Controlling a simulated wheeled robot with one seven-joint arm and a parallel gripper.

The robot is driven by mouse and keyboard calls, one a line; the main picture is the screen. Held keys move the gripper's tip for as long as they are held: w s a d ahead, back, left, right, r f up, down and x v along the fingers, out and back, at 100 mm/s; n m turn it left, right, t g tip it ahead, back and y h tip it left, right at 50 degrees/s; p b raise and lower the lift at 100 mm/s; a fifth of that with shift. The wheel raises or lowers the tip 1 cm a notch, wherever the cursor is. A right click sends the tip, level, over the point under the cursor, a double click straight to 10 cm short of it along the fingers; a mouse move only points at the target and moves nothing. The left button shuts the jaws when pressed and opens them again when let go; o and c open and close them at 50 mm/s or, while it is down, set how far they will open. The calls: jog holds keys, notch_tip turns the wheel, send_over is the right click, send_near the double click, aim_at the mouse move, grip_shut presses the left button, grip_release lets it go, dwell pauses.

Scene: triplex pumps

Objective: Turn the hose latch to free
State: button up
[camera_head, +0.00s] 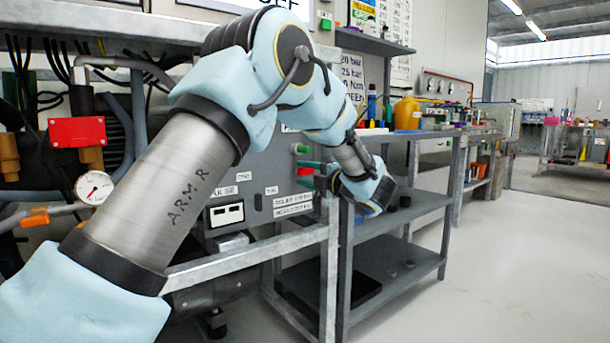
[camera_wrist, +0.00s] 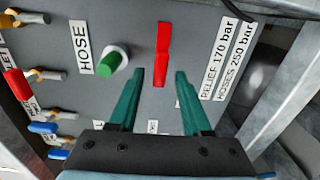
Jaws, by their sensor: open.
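In the wrist view a slim red handle (camera_wrist: 163,55), which looks like the latch, stands on a grey panel (camera_wrist: 195,40), its long side nearly upright in the picture. To its left are a green knob (camera_wrist: 109,64) and a white HOSE label (camera_wrist: 83,47). My gripper (camera_wrist: 160,75) has two green fingers, spread apart with nothing between them. The red handle lies just beyond the fingertips, in line with the gap and nearer the right finger. I cannot tell any contact.
Colored toggles (camera_wrist: 44,128) line the panel's left side in the wrist view. A label reading relief 170 bar (camera_wrist: 218,65) is at right. In the head view a metal frame (camera_head: 330,260) and shelf cart (camera_head: 400,215) stand close by. The floor (camera_head: 510,270) at right is clear.

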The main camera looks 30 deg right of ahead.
jog(key=s+d+p, duration=0.2)
jog(key=s, duration=0.8)
jog(key=shift+s, duration=0.25)
